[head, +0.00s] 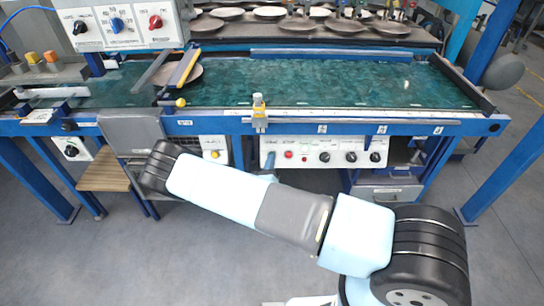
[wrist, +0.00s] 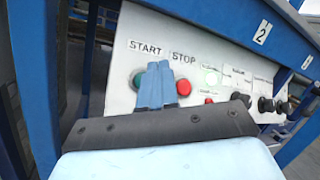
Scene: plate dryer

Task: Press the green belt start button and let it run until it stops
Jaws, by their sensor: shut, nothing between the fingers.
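The green start button (wrist: 138,80) is on a white control panel (head: 325,146), under the printed word START in the wrist view. My gripper (wrist: 156,68) is shut and empty, its blue fingertips directly in front of the panel and covering the right part of the green button. I cannot tell whether they touch it. The red stop button (wrist: 184,87) is just right of the fingers; it also shows in the head view (head: 289,155). In the head view the green button is hidden by my gripper. The green belt (head: 330,80) runs along the machine above the panel.
A plate (head: 187,74) lies on the belt at the left, near a yellow-edged guide bar (head: 184,66). Several black knobs (head: 351,157) are on the panel's right. A blue post (wrist: 35,90) stands close to the left of my gripper. More plates (head: 340,25) sit on racks behind.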

